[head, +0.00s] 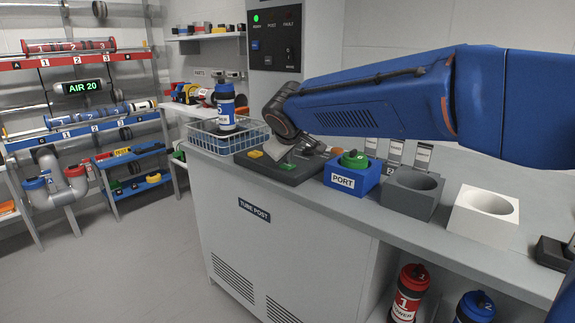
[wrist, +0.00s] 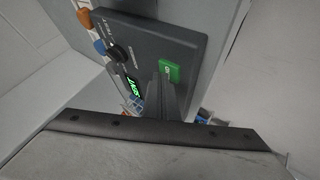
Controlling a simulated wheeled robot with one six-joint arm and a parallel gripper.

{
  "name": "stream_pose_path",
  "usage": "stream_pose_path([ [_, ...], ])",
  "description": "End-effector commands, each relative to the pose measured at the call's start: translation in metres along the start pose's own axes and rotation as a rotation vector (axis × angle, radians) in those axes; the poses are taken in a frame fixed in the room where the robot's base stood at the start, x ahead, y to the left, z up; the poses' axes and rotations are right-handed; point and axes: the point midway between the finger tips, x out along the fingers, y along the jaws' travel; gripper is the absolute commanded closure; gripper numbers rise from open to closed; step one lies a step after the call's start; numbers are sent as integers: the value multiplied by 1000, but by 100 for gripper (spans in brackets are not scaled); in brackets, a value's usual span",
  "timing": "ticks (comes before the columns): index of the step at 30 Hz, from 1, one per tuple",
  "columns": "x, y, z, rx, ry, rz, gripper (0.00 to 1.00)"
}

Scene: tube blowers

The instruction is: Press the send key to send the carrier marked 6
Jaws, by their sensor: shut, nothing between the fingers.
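The dark console (head: 262,170) lies on the tube post's counter, with an orange key at its left. In the wrist view the console (wrist: 190,40) fills the upper middle, with a green key (wrist: 169,71), a black knob (wrist: 119,52) and a small display (wrist: 132,88) whose slanted green letters look like SENT. My gripper (head: 284,152) points down over the console. Its shut fingers (wrist: 163,82) are empty and lie at the green key's near edge; I cannot tell whether they touch it.
A wire basket (head: 203,143) holding a blue carrier (head: 226,105) stands left of the console. Red and blue carriers sit on the shelf below.

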Motion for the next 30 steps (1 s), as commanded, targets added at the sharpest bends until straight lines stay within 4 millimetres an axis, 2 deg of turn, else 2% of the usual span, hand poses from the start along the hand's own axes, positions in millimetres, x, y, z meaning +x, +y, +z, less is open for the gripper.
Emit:
stream_pose_path([
  [30, -18, 14, -14, 1, 0, 1, 100],
])
